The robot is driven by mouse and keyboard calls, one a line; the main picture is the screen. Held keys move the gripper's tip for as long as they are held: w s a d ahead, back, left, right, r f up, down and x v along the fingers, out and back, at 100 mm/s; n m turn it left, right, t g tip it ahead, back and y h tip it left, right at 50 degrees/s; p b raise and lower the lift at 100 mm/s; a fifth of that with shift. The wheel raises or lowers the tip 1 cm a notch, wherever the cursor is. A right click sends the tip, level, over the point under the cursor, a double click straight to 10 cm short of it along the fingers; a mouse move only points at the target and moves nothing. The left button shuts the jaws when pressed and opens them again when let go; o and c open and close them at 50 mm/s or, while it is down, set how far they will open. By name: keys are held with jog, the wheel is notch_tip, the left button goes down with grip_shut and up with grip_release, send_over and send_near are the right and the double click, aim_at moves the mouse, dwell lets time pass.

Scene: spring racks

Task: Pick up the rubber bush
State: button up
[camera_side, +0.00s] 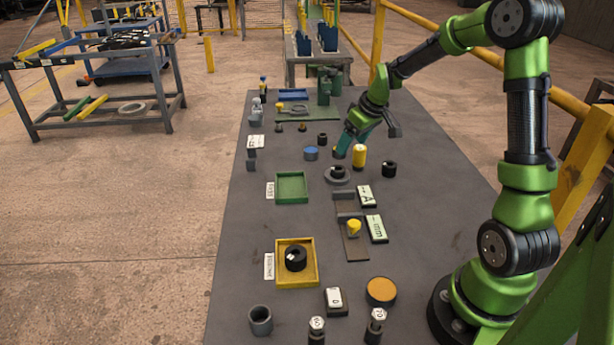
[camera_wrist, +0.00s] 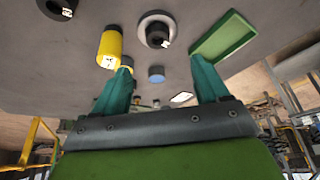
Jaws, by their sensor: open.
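Several black ring-like pieces could be the rubber bush; I cannot tell which one it is. One black piece (camera_side: 337,172) sits in a grey flanged ring, also in the wrist view (camera_wrist: 156,32). Another black piece (camera_side: 389,169) stands to its right, with a white label in the wrist view (camera_wrist: 58,9). A third black ring (camera_side: 296,258) lies in the yellow tray, and a small black cylinder (camera_side: 322,139) stands farther back. My gripper (camera_side: 344,152) is open and empty above the table, just behind the flanged piece. Its teal fingers (camera_wrist: 162,66) are spread in the wrist view.
A yellow cylinder (camera_side: 359,156) stands close to my gripper's right, also in the wrist view (camera_wrist: 110,48). A green tray (camera_side: 292,188) and yellow tray (camera_side: 314,264) are nearer.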

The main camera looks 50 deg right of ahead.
aim_at(340, 166)
jog(key=x, duration=1.1)
jog(key=shift+s+d, duration=0.15)
jog(key=shift+s, duration=0.05)
jog(key=shift+c, duration=0.2)
jog(key=c, duration=1.2)
jog(key=shift+r, duration=0.1)
